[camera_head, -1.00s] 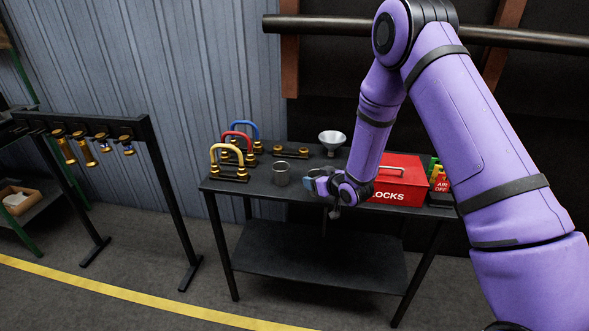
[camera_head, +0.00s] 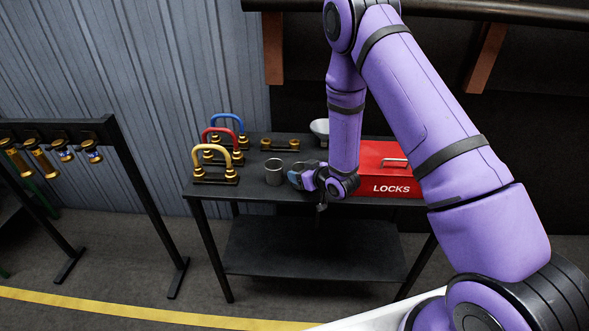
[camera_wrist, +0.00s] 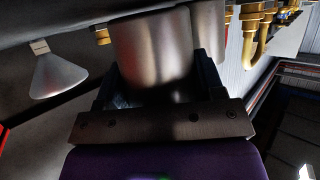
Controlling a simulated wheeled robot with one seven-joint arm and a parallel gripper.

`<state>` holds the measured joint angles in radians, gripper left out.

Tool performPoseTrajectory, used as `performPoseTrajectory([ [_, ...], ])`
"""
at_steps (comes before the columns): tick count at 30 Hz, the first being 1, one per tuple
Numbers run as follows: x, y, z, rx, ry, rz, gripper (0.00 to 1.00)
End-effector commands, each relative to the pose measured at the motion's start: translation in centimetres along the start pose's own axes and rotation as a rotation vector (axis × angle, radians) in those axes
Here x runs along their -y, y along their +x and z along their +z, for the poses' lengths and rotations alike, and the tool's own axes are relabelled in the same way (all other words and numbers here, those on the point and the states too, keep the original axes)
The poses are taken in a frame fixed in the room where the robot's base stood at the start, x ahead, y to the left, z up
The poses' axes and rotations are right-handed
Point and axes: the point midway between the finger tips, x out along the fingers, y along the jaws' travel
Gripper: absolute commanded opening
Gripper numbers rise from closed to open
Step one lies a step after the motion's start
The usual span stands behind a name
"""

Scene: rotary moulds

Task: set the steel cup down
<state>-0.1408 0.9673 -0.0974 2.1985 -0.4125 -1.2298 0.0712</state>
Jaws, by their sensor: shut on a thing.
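In the wrist view, a steel cup (camera_wrist: 150,55), a plain brushed cylinder, sits between the two dark fingers of my gripper (camera_head: 295,178), which is shut on it. In the head view my gripper reaches left, low over the table's front part; the held cup is not clearly seen there. A grey metal cup (camera_head: 274,173) stands upright just left of the fingertips. A second metal cylinder (camera_wrist: 210,35) shows behind the held cup in the wrist view and looks like that standing cup. I cannot tell whether the held cup touches the table.
The black table (camera_head: 232,190) also bears a red LOCKS box (camera_head: 392,178) to the right, a funnel (camera_head: 319,128) behind, and yellow (camera_head: 212,150), red (camera_head: 222,132) and blue (camera_head: 228,116) handles at left. A rack of brass parts (camera_head: 60,128) stands further left.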

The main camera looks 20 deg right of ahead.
Motion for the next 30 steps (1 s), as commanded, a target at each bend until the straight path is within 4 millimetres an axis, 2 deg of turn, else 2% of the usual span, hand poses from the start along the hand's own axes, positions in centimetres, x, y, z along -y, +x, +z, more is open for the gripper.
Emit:
performPoseTrajectory([
  [12,0.0,0.0,0.6,0.0,0.0,0.0,0.34],
  [13,0.0,0.0,0.6,0.0,-0.001,0.0,0.65],
  [16,0.0,0.0,0.5,0.0,-0.001,0.0,0.88],
  [26,0.0,-0.1,0.3,-0.001,-0.001,0.0,0.88],
  [30,-0.1,-1.4,0.3,0.001,0.0,0.002,0.88],
])
